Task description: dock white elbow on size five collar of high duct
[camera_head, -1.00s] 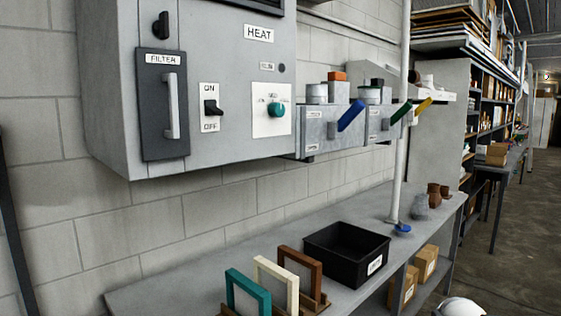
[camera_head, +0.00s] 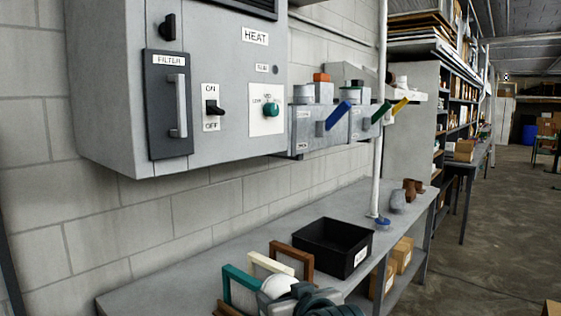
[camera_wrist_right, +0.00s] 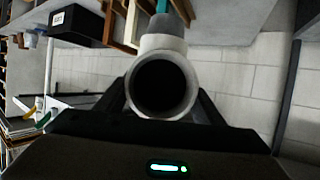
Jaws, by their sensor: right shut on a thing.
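The white elbow (camera_head: 278,285) shows low in the head view, in front of the bench frames. My right gripper (camera_head: 300,293) is shut on it, partly cut off by the bottom edge. In the right wrist view the elbow (camera_wrist_right: 162,52) sits between the dark fingers, its round open end facing the camera. The high duct (camera_head: 306,140) is a grey run on the wall, right of the heat cabinet, with blue, green and yellow handles. Round fittings stand on its top; their size labels are too small to read. The elbow is well below and apart from the duct. My left gripper is out of view.
The grey heat cabinet (camera_head: 115,90) juts from the wall. A white vertical pole (camera_head: 379,150) stands in front of the duct. The bench (camera_head: 190,268) holds a black bin (camera_head: 318,247), teal, cream and brown frames, and grey and brown fittings (camera_head: 397,200).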

